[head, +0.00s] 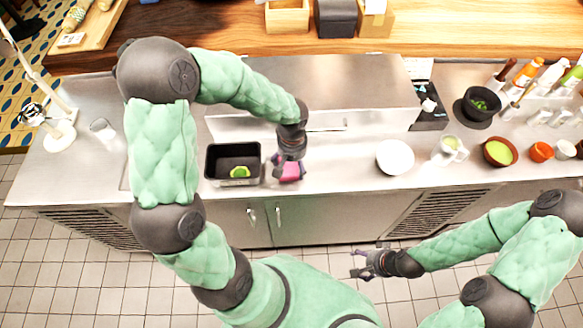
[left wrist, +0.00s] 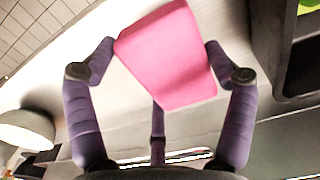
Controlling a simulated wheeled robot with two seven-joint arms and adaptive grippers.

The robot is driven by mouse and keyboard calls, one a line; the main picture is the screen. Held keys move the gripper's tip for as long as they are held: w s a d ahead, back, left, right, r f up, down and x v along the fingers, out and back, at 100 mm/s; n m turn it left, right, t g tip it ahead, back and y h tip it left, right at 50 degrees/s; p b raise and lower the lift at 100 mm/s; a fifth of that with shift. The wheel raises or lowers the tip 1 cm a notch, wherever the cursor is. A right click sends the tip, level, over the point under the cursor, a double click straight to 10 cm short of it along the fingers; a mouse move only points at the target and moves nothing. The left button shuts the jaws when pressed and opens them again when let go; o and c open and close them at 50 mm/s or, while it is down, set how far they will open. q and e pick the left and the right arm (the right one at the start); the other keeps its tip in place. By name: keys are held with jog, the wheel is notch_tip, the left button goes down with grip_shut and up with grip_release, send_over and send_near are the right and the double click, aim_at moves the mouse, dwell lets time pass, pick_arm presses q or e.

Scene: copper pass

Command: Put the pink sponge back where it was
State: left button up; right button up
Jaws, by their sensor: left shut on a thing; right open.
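The pink sponge (head: 289,172) is at my left gripper (head: 287,164), over the steel counter just right of a black bin. In the left wrist view the sponge (left wrist: 168,55) is a flat pink block between the fingers of my left gripper (left wrist: 163,58), which is shut on it. The sponge sits tilted in that view, with pale counter behind it. I cannot tell whether it touches the counter. My right gripper (head: 364,264) is open and empty, in front of the counter and over the tiled floor.
The black bin (head: 209,165) with a green item inside stands close left of the sponge. A white bowl (head: 394,157) stands to the right, with a jug (head: 449,149) and a brown bowl (head: 499,152) beyond. The counter between sponge and white bowl is clear. A raised steel unit (head: 350,90) runs behind.

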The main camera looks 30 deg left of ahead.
aim_at(291, 168)
pick_arm(q)
jog(key=f, duration=0.3)
jog(key=shift+w+a+f+b, duration=0.15)
jog(key=shift+a+f+b, duration=0.05)
jog(key=shift+f+b, duration=0.15)
jog(key=shift+r, duration=0.1)
jog(key=shift+f, duration=0.2)
jog(key=o, duration=0.9)
jog(key=shift+r, duration=0.1)
